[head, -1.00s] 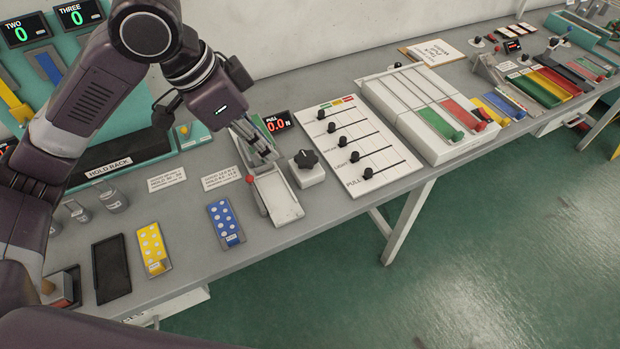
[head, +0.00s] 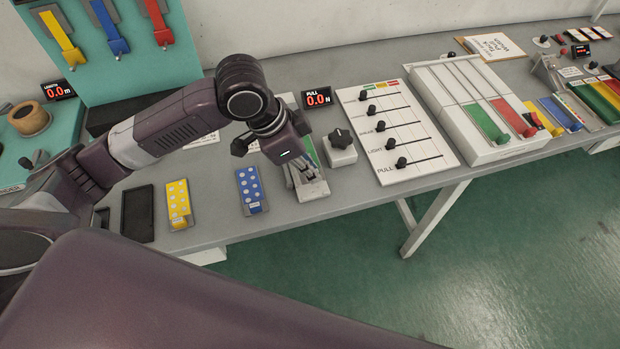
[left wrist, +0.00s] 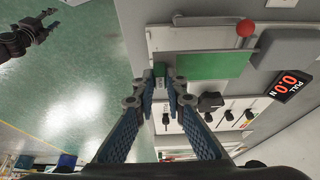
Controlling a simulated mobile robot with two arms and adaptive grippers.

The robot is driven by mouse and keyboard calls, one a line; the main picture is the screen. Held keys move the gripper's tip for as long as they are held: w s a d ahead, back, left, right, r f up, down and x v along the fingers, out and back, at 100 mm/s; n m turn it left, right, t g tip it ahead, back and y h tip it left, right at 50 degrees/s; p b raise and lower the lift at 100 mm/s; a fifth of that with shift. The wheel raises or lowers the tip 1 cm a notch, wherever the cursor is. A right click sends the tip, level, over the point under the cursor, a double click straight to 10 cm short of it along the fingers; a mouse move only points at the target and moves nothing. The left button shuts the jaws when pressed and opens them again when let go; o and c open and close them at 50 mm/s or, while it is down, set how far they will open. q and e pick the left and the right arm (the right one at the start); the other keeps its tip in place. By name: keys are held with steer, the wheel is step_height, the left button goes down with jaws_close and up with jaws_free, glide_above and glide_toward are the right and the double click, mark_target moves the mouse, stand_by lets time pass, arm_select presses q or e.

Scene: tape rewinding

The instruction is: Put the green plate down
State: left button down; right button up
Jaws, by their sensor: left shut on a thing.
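The green plate (left wrist: 214,66) lies flat over the pale bed of the pull device in the left wrist view; I cannot tell whether it rests fully on it. A strip of its green (head: 311,152) shows beside my wrist in the head view. My left gripper (left wrist: 160,84) is shut on the small tab at the plate's end, and it also shows in the head view (head: 303,184). The pull device (head: 317,190) is partly hidden by the gripper. My right gripper (left wrist: 40,28) is a dark shape over the floor; its opening is unclear.
The red ball knob (left wrist: 245,28) stands beside the plate. A black star knob (head: 341,138), the PULL display (head: 318,98) and the slider board (head: 395,135) are close by. A blue dotted block (head: 250,190) and a yellow one (head: 178,203) lie to the left.

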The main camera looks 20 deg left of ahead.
arm_select(q)
steer(key=shift+f, duration=2.2)
arm_select(e)
steer(key=shift+w+d, duration=0.1)
steer(key=shift+d, duration=0.2)
arm_select(q)
steer(key=c, duration=2)
jaws_free()
steer(key=shift+f, duration=0.1)
steer(key=shift+o, duration=0.2)
steer(key=v, duration=1.2)
arm_select(e)
steer(key=shift+a, duration=0.2)
arm_select(q)
steer(key=shift+d, duration=0.1)
